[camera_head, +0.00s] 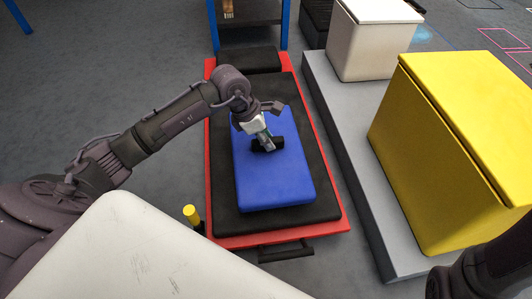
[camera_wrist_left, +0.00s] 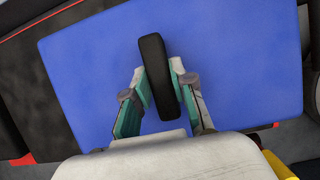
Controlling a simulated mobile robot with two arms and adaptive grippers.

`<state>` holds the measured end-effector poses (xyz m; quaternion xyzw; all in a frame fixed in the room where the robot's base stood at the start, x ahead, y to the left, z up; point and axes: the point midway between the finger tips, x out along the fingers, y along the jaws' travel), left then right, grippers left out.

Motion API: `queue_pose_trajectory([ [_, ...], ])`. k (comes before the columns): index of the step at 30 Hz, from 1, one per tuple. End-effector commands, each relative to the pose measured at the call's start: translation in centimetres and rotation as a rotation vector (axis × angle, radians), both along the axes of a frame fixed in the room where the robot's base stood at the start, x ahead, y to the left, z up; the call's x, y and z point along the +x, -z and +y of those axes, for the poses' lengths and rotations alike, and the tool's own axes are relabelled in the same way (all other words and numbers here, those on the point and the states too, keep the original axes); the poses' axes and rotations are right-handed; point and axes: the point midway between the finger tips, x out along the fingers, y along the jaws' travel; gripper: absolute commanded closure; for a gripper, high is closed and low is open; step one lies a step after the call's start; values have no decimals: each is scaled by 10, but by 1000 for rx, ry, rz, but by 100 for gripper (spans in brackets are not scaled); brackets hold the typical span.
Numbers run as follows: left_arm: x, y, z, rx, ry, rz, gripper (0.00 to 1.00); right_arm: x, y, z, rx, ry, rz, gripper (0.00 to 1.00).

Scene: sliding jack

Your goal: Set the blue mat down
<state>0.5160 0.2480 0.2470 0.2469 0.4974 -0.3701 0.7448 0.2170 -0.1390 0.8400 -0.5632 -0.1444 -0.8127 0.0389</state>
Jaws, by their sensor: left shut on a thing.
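The blue mat (camera_head: 275,180) lies flat over the black pad (camera_head: 228,218) of the red-framed bench, a little in from the pad's edges. A black handle stands at the mat's middle. My left gripper (camera_head: 269,143) is above the mat, shut on this handle. In the left wrist view, the black handle (camera_wrist_left: 158,75) is between the two fingers, with blue mat (camera_wrist_left: 235,60) on both sides. I cannot tell whether the mat's underside touches the pad. My right gripper is not in view; only a dark part of my right arm shows at the lower right corner.
The red frame (camera_head: 345,225) surrounds the pad, with a black handle bar (camera_head: 286,251) at its front and a yellow-topped post (camera_head: 191,214) at its left. A grey platform (camera_head: 345,150) on the right bears a yellow box (camera_head: 450,150) and a white box (camera_head: 375,40). Floor at left is clear.

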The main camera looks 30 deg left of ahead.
Motion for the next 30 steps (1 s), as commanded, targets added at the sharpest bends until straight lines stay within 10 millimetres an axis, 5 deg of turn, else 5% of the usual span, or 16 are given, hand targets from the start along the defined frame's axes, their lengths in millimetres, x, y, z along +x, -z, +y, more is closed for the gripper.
queue_pose_trajectory([
  [11,0,53,-1,-2,1,-1,100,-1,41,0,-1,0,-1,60],
  [22,0,55,0,0,2,-1,100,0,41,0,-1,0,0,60],
  [23,0,54,0,0,2,0,71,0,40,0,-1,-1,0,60],
  [24,0,54,0,0,2,0,64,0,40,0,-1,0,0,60],
  [27,0,54,0,0,2,0,51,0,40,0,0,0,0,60],
  [30,0,54,0,0,2,0,51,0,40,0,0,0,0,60],
])
